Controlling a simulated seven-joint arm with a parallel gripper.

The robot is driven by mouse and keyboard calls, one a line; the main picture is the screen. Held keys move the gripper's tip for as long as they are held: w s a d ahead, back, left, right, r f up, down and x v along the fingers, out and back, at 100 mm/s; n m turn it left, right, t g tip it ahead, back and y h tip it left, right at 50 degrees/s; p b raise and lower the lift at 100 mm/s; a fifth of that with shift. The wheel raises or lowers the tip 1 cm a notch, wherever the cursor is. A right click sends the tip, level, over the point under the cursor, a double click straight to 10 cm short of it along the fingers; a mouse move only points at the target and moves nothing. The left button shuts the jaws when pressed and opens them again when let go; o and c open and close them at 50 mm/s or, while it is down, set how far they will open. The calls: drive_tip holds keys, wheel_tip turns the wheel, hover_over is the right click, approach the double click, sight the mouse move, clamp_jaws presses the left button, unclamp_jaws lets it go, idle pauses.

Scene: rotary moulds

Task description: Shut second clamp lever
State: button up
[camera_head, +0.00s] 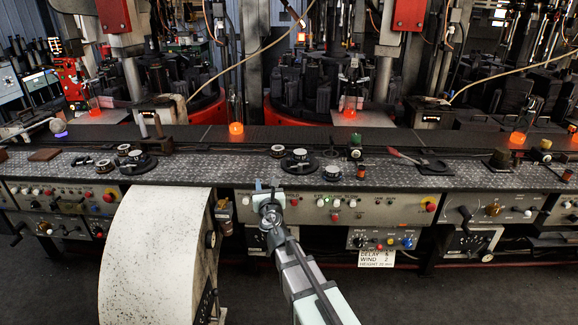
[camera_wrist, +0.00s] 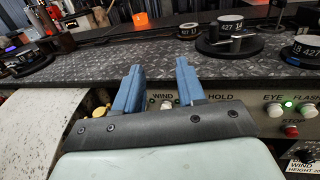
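My gripper (camera_head: 268,190) is at the front panel below the textured deck (camera_head: 225,172). In the wrist view, its two blue fingers (camera_wrist: 158,72) stand apart with nothing visible between them. A black round base (camera_head: 299,163) with labelled discs lies on the deck behind and right of it. A similar base (camera_head: 138,165) lies further left. A black lever handle (camera_head: 464,216) sits on the right-hand panel. I cannot tell which part is the second clamp lever.
A white curved chute (camera_head: 157,250) stands left of my arm. Panel buttons and knobs (camera_head: 335,202) line the deck's front. A red-handled tool (camera_head: 404,157) lies on the deck at right. Glowing orange glass (camera_head: 236,128) stands behind.

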drive_tip(key=a+y, duration=0.1)
drive_tip(key=a, duration=0.6)
drive_tip(key=m+g+h, duration=0.2)
drive_tip(key=m+h, duration=0.7)
drive_tip(key=h, duration=0.5)
approach(288, 167)
drive_tip(key=x, duration=0.3)
drive_tip(key=r+x, duration=0.1)
drive_tip(key=x, duration=0.6)
drive_tip(key=shift+w+d+r, duration=0.1)
drive_tip(key=shift+w+r, duration=0.3)
clamp_jaws()
